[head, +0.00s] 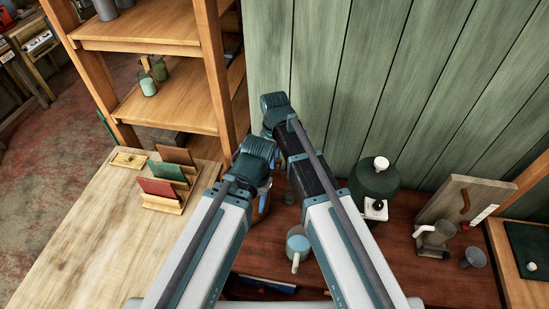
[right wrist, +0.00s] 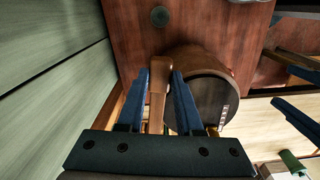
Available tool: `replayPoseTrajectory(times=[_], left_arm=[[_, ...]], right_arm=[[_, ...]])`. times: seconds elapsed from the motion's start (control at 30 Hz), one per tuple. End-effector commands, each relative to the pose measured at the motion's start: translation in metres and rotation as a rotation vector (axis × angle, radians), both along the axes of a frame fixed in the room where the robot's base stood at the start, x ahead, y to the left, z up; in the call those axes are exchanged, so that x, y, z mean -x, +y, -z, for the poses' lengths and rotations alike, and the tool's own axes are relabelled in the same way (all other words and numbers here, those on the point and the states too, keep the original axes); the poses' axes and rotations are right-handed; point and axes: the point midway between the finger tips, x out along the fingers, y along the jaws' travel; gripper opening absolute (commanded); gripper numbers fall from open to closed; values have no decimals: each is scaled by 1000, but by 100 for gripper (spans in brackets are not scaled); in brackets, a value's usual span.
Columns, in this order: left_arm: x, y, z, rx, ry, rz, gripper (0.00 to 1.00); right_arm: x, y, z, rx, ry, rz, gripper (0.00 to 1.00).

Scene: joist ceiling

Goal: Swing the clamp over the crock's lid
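The crock (right wrist: 207,92), a dark round pot with a brown top, stands on the red-brown counter in the right wrist view. Its brown clamp (right wrist: 159,88) shows as a bar along the crock's left side. My right gripper (right wrist: 161,73) has its two blue fingers on either side of this bar, close against it. My left gripper (right wrist: 274,76) shows at the right edge of the right wrist view, its blue fingers spread and nothing between them. In the head view my arms hide the crock and most of both grippers. How the clamp sits over the lid is unclear.
A light-blue mug (head: 297,244), a dark green canister (head: 374,180) and a grey metal cup (head: 475,257) stand on the counter (head: 410,275). A green plank wall (head: 400,80) rises behind. A wooden file rack (head: 165,203) sits on the pale table at left.

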Motion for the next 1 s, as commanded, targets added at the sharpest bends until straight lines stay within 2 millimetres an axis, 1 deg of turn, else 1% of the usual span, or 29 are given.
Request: replayPoseTrajectory(times=[0.03, 0.13, 1.0], left_arm=[[0, 0, 0, 0, 0, 0, 50], [0, 0, 0, 0, 0, 0, 50], [0, 0, 0, 0, 0, 0, 50]], right_arm=[[0, 0, 0, 0, 0, 0, 18], [0, 0, 0, 0, 0, 0, 0], [0, 0, 0, 0, 0, 0, 0]])
